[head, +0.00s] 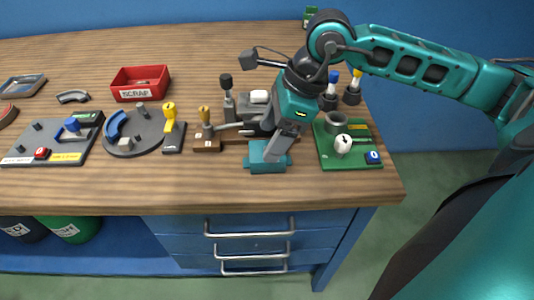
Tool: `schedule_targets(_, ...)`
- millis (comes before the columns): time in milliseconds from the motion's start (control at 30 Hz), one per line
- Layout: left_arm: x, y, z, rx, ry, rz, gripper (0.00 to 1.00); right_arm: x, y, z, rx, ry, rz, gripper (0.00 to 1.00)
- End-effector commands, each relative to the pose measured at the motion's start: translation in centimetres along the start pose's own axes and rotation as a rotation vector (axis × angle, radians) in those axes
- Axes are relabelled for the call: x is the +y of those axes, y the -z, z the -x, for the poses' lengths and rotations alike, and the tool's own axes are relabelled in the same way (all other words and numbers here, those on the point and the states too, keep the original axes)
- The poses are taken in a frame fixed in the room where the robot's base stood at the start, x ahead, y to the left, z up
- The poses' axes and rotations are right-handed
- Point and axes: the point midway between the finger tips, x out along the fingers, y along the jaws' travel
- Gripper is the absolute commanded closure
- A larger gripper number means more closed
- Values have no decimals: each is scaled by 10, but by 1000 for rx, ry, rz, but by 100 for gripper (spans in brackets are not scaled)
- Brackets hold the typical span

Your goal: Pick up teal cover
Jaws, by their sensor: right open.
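The teal cover (256,158) is a small block near the front edge of the wooden bench, in front of a brown-based fixture. My right gripper (272,154) reaches down over it from the upper right, with its grey fingers at the cover. The fingers hide part of the cover's top and right side. The right gripper is open; I cannot tell whether it touches the cover. My left gripper is not in view.
A green board (367,161) with a white knob is close on the right. A round grey base (124,148) and a red SCRAP bin (127,93) are to the left. Bare bench (130,190) lies along the front.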

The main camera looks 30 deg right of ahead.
Motion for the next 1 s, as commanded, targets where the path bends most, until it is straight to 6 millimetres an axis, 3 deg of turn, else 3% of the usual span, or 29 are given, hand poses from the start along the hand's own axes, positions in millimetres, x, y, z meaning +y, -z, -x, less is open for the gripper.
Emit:
schedule_targets(300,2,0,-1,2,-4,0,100,4,2,-44,0,-4,-1,26)
schedule_targets(567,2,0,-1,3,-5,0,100,3,2,-46,0,-2,0,26)
schedule_targets(1000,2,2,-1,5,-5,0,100,3,2,-46,0,-1,0,66)
